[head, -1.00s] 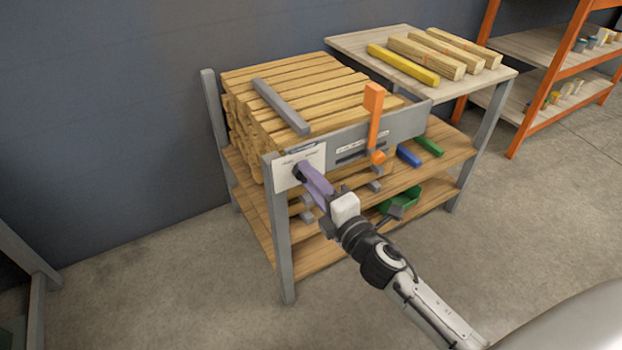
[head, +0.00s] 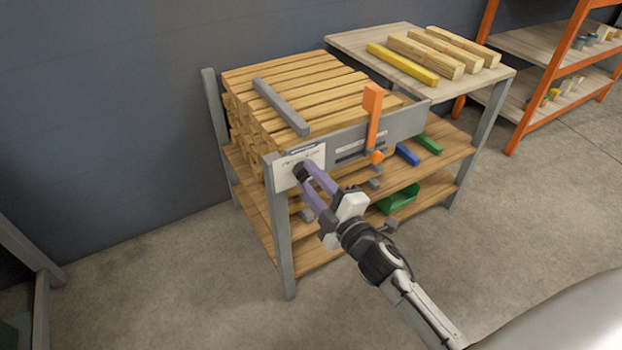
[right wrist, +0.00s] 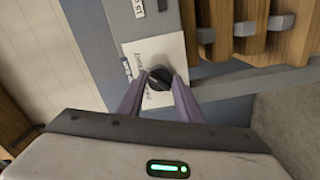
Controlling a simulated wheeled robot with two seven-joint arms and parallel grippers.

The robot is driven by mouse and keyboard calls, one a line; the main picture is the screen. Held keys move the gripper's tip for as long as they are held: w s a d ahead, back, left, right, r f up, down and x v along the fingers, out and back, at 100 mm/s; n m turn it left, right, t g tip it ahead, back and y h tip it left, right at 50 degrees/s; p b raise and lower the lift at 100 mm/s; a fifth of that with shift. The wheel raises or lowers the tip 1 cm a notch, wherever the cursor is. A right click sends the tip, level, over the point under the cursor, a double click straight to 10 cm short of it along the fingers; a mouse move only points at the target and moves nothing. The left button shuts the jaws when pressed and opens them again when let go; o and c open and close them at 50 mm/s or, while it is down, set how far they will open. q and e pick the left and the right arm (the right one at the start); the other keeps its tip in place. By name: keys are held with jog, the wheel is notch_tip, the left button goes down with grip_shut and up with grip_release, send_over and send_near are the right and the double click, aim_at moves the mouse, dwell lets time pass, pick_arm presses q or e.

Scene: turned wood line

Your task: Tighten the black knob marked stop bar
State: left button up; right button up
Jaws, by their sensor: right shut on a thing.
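The black knob (right wrist: 160,78) sits on a white label plate (head: 290,175) at the left front corner of the wood rack. My right gripper (head: 306,178) reaches it from the front, its two purple fingers shut on the knob from both sides. In the right wrist view the fingertips (right wrist: 159,84) flank the knob closely. The print on the plate is too small to read for certain. In the head view the fingertips partly cover the knob. My left gripper is in neither view.
An orange lever (head: 373,115) stands up from the grey front rail (head: 405,121) right of the knob. Stacked wood strips (head: 300,80) lie behind. Blue (head: 407,154) and green (head: 428,144) blocks and a green bin (head: 398,200) are on the shelves below. Open floor lies in front.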

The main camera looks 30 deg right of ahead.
jog(key=o, duration=1)
jog(key=shift+o, duration=0.2)
jog(key=shift+s, duration=0.5)
jog(key=s+p, duration=0.1)
jog(key=s, duration=0.8)
jog(key=shift+s+d, duration=0.15)
jog(key=shift+d, duration=0.25)
